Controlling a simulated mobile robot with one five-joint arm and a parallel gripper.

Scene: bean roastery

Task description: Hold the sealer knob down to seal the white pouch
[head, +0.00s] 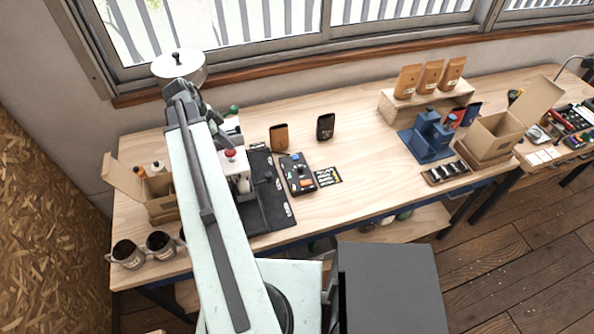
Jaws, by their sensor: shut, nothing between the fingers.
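The sealer appears to be a small white device (239,170) with a red knob (231,154) on top. It stands on the worktable just right of my arm, which hides part of it. I cannot make out the white pouch apart from the white parts there. My arm reaches forward across the left of the table. My gripper (181,92) is at its far end, small and dark, and looks shut and empty. It appears above and left of the red knob, apart from it.
Two mugs (128,254) and an open carton (160,208) stand left. A blue device (429,137) and a carton (498,135) stand right.

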